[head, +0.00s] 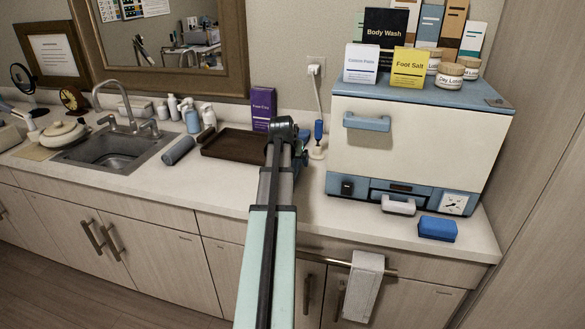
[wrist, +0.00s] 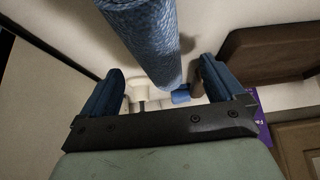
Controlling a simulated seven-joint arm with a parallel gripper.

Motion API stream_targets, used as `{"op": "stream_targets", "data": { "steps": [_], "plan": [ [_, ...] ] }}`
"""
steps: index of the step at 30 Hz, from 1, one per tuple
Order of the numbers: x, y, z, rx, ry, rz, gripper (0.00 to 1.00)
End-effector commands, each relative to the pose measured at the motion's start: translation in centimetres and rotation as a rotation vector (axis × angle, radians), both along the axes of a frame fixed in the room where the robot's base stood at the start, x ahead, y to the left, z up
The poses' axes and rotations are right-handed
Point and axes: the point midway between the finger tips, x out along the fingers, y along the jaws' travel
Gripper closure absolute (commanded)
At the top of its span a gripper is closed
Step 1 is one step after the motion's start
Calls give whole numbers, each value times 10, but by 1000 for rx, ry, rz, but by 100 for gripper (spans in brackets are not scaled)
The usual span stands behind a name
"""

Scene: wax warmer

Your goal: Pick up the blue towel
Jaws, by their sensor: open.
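The blue towel (wrist: 145,40) is a rolled, textured cylinder at the top middle of the wrist view. It lies on the pale counter, and its lower end reaches between my fingers in the picture. My gripper (wrist: 160,68) is open, with one finger on each side of that end; I see no contact. In the head view my gripper (head: 301,152) is at the far end of my arm, between the brown tray and the warmer. There my arm hides the blue towel.
The brown tray (head: 232,147) lies left of my gripper, with a purple box (head: 263,108) behind it. The white wax warmer (head: 410,145) stands at right. A blue-handled item (head: 319,131) stands close by. A grey-blue roll (head: 179,150) lies by the sink. A blue block (head: 437,228) sits before the warmer.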

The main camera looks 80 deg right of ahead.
Motion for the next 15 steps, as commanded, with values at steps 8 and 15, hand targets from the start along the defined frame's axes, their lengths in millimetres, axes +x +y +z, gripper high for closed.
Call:
{"op": "stream_targets", "data": {
  "steps": [8,15],
  "plan": [
    [1,-15,-28,0,0,0,5],
    [1,-15,-30,-1,0,0,5]
  ]
}}
